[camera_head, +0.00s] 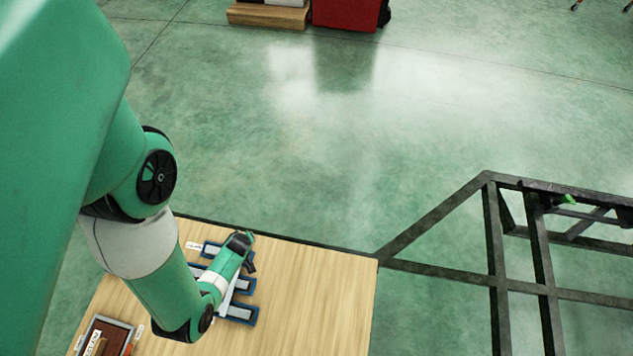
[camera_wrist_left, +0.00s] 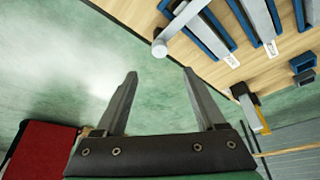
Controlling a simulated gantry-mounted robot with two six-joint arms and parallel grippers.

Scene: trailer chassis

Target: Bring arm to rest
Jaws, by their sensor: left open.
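My left arm (camera_head: 165,285) comes in from the left and reaches over the wooden table. Its wrist end hangs above the blue trays, and its fingers are not clear in the head view. In the left wrist view my left gripper (camera_wrist_left: 160,73) is open, with two grey fingers well apart and only green floor between them. A grey metal bar with a round end (camera_wrist_left: 160,48) shows just beyond the fingertips, apart from them. My right gripper is in neither view.
Blue trays (camera_head: 240,315) with grey metal parts lie on the wooden table (camera_head: 320,300). A brown box (camera_head: 105,335) stands at its front left. The dark trailer chassis frame (camera_head: 495,230) is at right. A red cabinet (camera_head: 345,12) stands far back; floor between is clear.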

